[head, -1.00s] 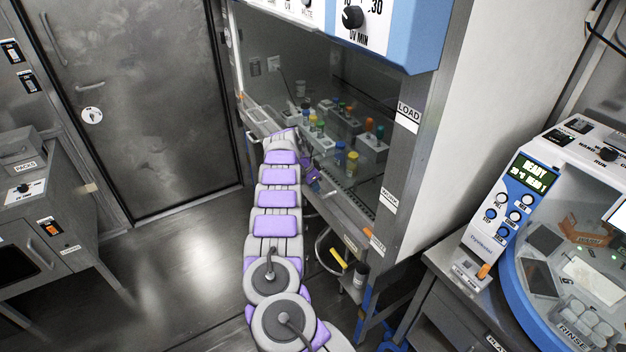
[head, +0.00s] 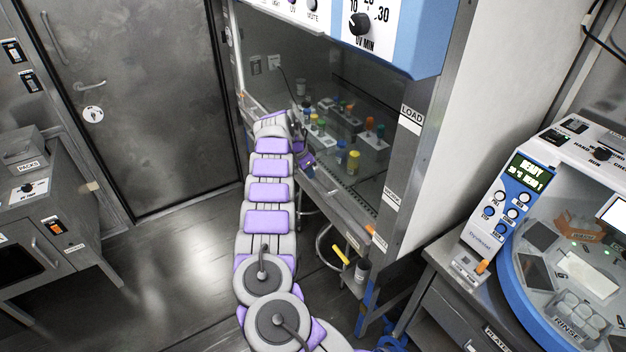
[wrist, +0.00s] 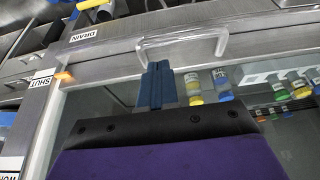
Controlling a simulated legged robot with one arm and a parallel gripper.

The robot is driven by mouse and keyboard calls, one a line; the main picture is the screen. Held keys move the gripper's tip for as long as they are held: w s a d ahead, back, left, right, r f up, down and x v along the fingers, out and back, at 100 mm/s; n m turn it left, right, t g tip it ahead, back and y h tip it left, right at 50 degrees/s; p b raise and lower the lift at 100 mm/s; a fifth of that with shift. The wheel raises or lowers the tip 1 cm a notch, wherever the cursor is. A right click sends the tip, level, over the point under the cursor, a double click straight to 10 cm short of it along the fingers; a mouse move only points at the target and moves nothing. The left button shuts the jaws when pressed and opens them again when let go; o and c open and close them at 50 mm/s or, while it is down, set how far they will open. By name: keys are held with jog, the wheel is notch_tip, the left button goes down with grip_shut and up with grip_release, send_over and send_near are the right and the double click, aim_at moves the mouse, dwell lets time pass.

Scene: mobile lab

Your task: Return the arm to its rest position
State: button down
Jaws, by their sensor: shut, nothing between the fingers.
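My arm, purple and grey, reaches up the middle of the head view toward the front of a glass-fronted cabinet (head: 345,75). My gripper is hard to make out in the head view, where the arm's end hides most of it. In the wrist view my gripper (wrist: 156,72) shows as blue fingers pressed together, with nothing between them. Its tips appear close to a metal handle (wrist: 183,38) on the cabinet front; I cannot tell whether they touch.
Inside the cabinet stand racks and several bottles with coloured caps (head: 353,160). A round blue-rimmed machine (head: 510,262) stands at the right. A grey bench unit (head: 40,235) is at the left, near a closed metal door (head: 150,100). The floor (head: 170,260) left of my arm is clear.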

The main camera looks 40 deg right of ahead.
jog(key=w+a+r+n+t+y, duration=0.1)
jog(key=w+a+r+n+y, duration=0.15)
jog(key=a+r, duration=0.4)
jog(key=w+a+r+n+y, duration=0.1)
jog(key=w+a+r+n, duration=0.2)
jog(key=a, duration=0.7)
jog(key=s+a+r+n+y, duration=0.1)
jog(key=s+a+r+n, duration=0.3)
jog(key=a, duration=0.5)
jog(key=s+a+r+n+y, duration=0.1)
jog(key=s+a+r+n, duration=0.2)
jog(key=s+a+r, duration=0.5)
jog(key=s+a+r+n, duration=0.1)
jog(key=s+a+n, duration=0.2)
jog(key=s+a, duration=0.4)
jog(key=s+a+n, duration=0.3)
jog(key=s+a, duration=0.2)
jog(key=s, duration=0.5)
jog(key=s+f+n+g, duration=0.1)
jog(key=s+f, duration=0.1)
jog(key=s, duration=0.7)
jog(key=s+f+n+h, duration=0.1)
jog(key=s+f, duration=0.1)
jog(key=s, duration=0.7)
jog(key=shift+s+f+g+p, duration=0.15)
jog(key=shift+s+g+p, duration=0.1)
jog(key=shift+g+p, duration=0.2)
